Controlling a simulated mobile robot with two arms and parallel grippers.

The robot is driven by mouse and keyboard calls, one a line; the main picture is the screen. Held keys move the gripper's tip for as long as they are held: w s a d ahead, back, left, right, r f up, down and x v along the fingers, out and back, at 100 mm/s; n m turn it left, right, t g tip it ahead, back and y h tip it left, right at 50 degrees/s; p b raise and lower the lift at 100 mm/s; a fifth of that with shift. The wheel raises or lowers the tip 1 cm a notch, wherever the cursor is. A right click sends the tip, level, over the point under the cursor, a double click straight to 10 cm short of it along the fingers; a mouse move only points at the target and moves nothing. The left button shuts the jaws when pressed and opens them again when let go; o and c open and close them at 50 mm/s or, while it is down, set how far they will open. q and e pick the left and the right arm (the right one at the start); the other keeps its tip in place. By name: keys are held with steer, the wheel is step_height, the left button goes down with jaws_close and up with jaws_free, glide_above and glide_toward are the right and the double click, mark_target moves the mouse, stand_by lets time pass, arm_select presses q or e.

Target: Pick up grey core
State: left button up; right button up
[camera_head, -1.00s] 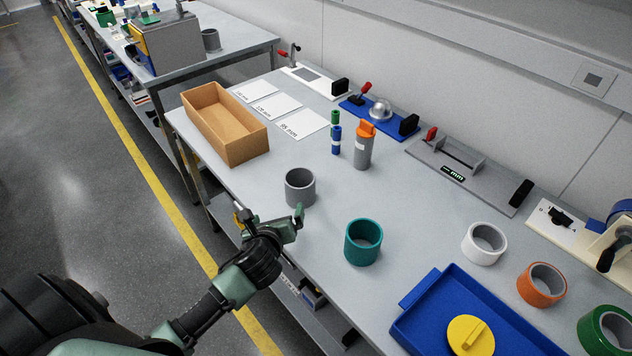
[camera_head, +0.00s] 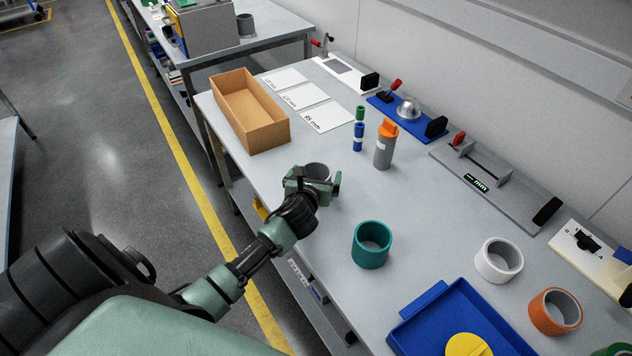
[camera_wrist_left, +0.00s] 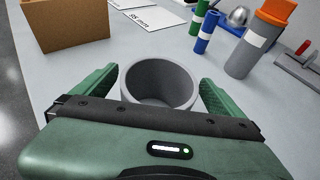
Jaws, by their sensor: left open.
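The grey core (camera_head: 318,171) is a short hollow grey ring standing upright on the table. In the head view my left gripper (camera_head: 312,183) is in front of it and hides most of it. In the left wrist view the grey core (camera_wrist_left: 160,82) shows between the two green fingers of my left gripper (camera_wrist_left: 158,95), which are spread apart, one on each side. I cannot tell whether either finger touches it. My right gripper is not in view.
An open cardboard box (camera_head: 250,110) stands behind to the left. An orange-topped grey bottle (camera_head: 384,146) and small blue (camera_head: 358,138) and green cylinders stand behind right. A teal ring (camera_head: 371,245) and a blue tray (camera_head: 440,318) lie to the front right.

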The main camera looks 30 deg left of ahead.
arm_select(q)
steer(key=c, duration=1.5)
steer(key=shift+o, duration=0.2)
steer(key=shift+r, duration=0.1)
